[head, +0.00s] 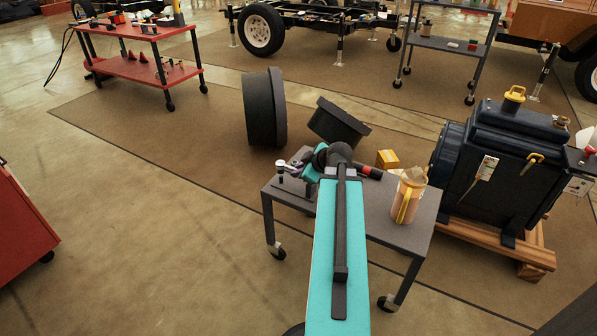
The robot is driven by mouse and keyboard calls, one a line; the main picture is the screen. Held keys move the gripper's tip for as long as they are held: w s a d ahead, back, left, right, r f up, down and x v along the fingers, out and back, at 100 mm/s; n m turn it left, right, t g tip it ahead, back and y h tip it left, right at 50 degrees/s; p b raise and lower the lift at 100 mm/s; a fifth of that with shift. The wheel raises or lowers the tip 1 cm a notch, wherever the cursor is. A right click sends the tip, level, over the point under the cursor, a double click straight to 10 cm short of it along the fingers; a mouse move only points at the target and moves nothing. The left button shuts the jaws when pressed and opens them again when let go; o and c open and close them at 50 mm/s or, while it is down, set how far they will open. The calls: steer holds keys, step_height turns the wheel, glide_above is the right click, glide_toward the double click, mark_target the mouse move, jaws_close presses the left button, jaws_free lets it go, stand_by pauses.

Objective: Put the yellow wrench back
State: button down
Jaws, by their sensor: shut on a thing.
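The wrist end of my arm is over the left part of a small grey wheeled table (400,234). My gripper (297,169) is small here and partly hidden by my own arm links. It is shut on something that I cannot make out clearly. A silver and purple piece (284,165) shows at the gripper's left; I cannot tell whether it is held or lies on the table. I cannot pick out a yellow wrench for certain. A yellow hooked piece (533,161) is on the side of the dark blue machine (470,180).
On the table, a tan container with a yellow handle (408,199) stands right, a red and black handle (369,172) lies behind my arm, and a yellow box (387,159) is at the back. Floor left of the table is clear.

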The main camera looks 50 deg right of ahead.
steer(key=shift+f+b, duration=1.15)
steer(key=shift+f, duration=0.3)
steer(key=c, duration=1.7)
jaws_free()
steer(key=shift+o, duration=0.2)
steer(key=shift+s, duration=0.1)
steer(key=shift+p+v, duration=0.55)
steer(key=shift+v, duration=1)
steer(key=shift+r+p, duration=0.15)
steer(key=shift+p, duration=0.85)
steer(key=p, duration=0.5)
steer(key=shift+d+r, duration=0.1)
steer(key=shift+r, duration=0.25)
steer(key=p, duration=0.4)
steer(key=s+r+p, duration=0.1)
steer(key=p, duration=0.4)
steer(key=shift+s+a, duration=0.25)
